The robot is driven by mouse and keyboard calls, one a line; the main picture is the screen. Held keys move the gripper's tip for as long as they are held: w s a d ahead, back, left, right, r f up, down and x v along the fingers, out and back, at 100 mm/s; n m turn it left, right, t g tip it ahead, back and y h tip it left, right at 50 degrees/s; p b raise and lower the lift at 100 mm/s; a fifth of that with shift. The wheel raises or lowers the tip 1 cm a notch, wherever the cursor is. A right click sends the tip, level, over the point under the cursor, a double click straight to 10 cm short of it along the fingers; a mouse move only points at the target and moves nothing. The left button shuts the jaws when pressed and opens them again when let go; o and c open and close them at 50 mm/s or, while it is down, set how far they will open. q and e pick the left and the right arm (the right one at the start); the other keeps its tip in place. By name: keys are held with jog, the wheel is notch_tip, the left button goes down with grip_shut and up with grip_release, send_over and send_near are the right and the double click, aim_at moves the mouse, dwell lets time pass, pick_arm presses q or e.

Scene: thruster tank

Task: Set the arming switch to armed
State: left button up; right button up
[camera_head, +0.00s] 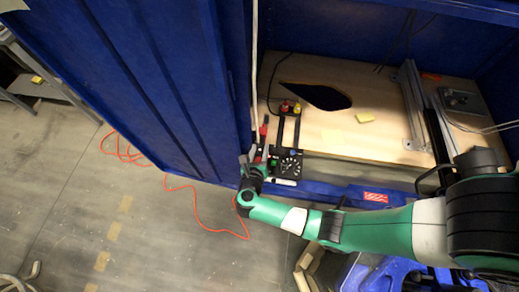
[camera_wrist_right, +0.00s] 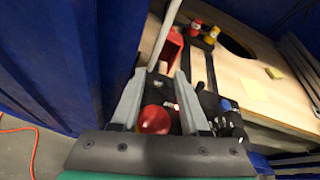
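My right gripper (camera_head: 250,164) is at the left edge of the control panel (camera_head: 287,164), beside the blue cabinet door. In the right wrist view its two grey fingers (camera_wrist_right: 160,75) are apart. A round red knob (camera_wrist_right: 154,120) shows between them; I cannot tell whether they touch it. Beyond the fingertips is a red bracket-like part (camera_wrist_right: 171,46), perhaps a switch cover; it also shows in the head view (camera_head: 264,129). I cannot tell for sure which part is the arming switch, or its position. My left gripper is not in view.
A red cap (camera_wrist_right: 195,24) and a yellow cap (camera_wrist_right: 212,35) stand behind the panel. The blue door (camera_head: 170,80) is close on the left. A pale vertical rod (camera_head: 254,70) rises near the gripper. The wooden board (camera_head: 370,90) has a dark opening.

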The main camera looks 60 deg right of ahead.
jog(key=p+v, duration=0.2)
jog(key=v, duration=0.9)
jog(key=shift+a+p, duration=0.3)
jog(key=shift+r, duration=0.1)
